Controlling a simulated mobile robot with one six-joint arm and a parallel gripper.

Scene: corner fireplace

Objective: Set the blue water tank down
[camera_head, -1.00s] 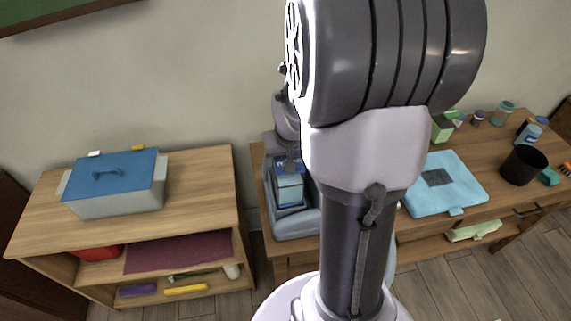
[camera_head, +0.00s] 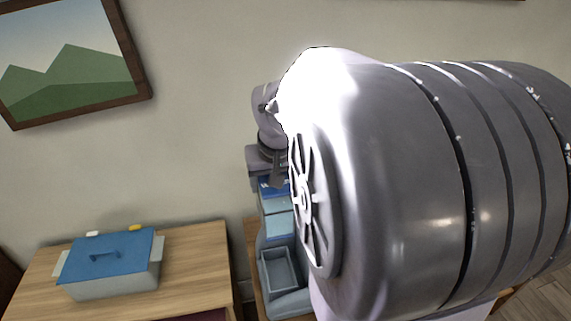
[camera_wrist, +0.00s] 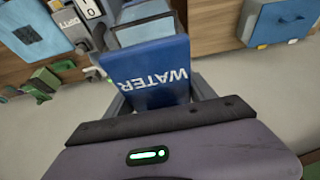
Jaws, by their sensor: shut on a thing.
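The blue water tank (camera_wrist: 150,72) fills the middle of the wrist view, with "WATER" lettering on its blue part and a paler body beyond. My gripper (camera_wrist: 158,92) is shut on it, one finger at each side. In the head view the tank (camera_head: 277,217) hangs below my gripper (camera_head: 272,178), above a grey-blue machine (camera_head: 285,302). The machine's open, empty-looking compartment shows under the tank. My arm hides the machine's right side and much of the desk.
A blue-lidded container (camera_head: 110,265) stands on a wooden shelf unit (camera_head: 200,262) to the left, with free wood on its right side. A framed landscape picture (camera_head: 70,60) hangs on the wall. The wrist view shows a light blue object (camera_wrist: 35,28) on the desk.

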